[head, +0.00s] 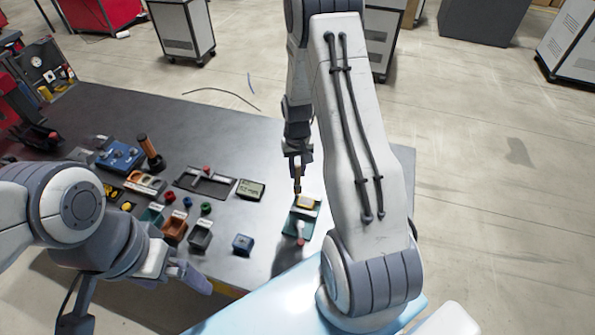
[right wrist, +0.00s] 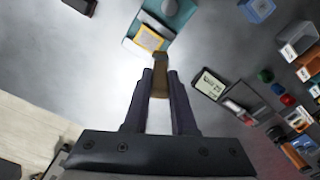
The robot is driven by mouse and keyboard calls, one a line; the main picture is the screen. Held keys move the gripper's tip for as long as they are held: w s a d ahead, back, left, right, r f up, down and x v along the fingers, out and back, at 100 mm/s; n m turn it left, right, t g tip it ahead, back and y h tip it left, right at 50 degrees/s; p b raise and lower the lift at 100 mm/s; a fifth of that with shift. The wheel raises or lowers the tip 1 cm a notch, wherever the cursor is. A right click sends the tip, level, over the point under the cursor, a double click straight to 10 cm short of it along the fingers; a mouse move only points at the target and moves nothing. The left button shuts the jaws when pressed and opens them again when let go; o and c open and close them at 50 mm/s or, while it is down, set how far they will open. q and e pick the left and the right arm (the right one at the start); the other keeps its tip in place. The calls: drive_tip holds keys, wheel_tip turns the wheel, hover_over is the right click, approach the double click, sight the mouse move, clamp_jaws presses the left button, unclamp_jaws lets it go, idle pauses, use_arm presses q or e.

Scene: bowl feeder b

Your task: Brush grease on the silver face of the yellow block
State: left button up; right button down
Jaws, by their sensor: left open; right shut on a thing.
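The yellow block (head: 306,203) sits in a teal fixture (head: 291,222) near the table's right edge. In the right wrist view the block (right wrist: 147,42) shows as a yellow border around a pale silver face, with the teal fixture (right wrist: 184,14) beside it. My right gripper (head: 296,163) is shut on a brown brush (right wrist: 160,78), pointing down. The brush tip is at the block's near edge in the right wrist view; I cannot tell whether it touches. My left gripper (head: 192,277) is open at the table's front, away from the block.
A small display (head: 250,189) and a grey tray (head: 188,180) lie left of the fixture. A blue box (head: 242,244), several small bins (head: 200,236) and a blue device (head: 120,155) stand further left.

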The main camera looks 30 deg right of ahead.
drive_tip(key=shift+s+r+p, duration=0.1)
drive_tip(key=shift+r+p, duration=1.1)
drive_tip(key=shift+r, duration=0.8)
